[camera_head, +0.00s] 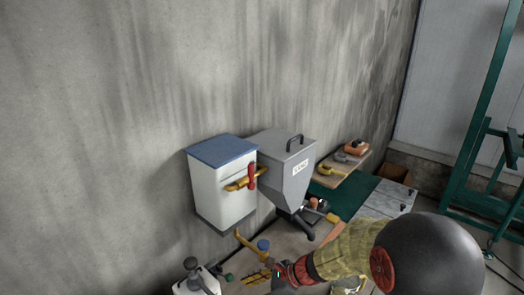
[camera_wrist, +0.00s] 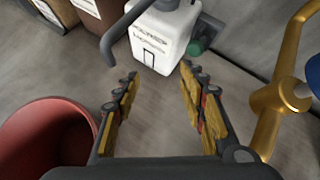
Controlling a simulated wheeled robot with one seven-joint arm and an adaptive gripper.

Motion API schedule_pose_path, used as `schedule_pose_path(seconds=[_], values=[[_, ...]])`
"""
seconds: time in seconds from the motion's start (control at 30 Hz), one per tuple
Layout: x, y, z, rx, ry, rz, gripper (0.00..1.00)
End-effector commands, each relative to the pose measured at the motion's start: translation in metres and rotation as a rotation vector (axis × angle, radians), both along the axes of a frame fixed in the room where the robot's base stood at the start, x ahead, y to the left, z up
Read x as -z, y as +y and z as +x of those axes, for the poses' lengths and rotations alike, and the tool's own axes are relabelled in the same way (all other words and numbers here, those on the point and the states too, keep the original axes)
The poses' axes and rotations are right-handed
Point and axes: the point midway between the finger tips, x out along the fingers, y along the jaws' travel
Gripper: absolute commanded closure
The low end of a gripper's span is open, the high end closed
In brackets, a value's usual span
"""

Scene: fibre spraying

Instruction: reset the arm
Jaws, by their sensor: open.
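My gripper (camera_wrist: 160,95) is open and empty in the wrist view, its two yellow-padded fingers spread apart. In the head view my gripper (camera_head: 262,277) shows small near the bottom edge, beside the yellow pipe fitting below the white box. My arm reaches in from the lower right and hides part of the table. In the wrist view a white container (camera_wrist: 165,38) with a dark spout stands beyond the fingertips, apart from them.
A white box with a blue lid (camera_head: 222,150) and a grey hopper (camera_head: 287,165) stand by the concrete wall. A shelf (camera_head: 340,175) holds tools. A red bucket (camera_wrist: 45,140) and a brass pipe (camera_wrist: 280,95) flank my gripper. A green frame (camera_head: 480,130) stands right.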

Motion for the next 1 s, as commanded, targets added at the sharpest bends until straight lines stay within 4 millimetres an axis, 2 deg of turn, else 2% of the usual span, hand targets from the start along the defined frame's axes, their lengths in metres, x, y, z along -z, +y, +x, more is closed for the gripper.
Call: schedule_pose_path(seconds=[0.03,0.17,0.3,0.4,0.7,0.9,1.0], values=[[-0.001,-0.004,-0.017,-0.098,-0.042,-0.04,0.58],[-0.009,-0.024,-0.064,-0.393,-0.189,-0.158,0.58],[-0.024,-0.059,-0.111,-0.713,-0.361,-0.298,0.58],[-0.035,-0.089,-0.138,-0.917,-0.474,-0.406,0.58],[-0.065,-0.174,-0.195,-1.339,-0.693,-0.741,0.58],[-0.085,-0.216,-0.219,-1.436,-0.772,-0.973,0.58],[-0.096,-0.227,-0.227,-1.425,-0.812,-1.062,0.58]])
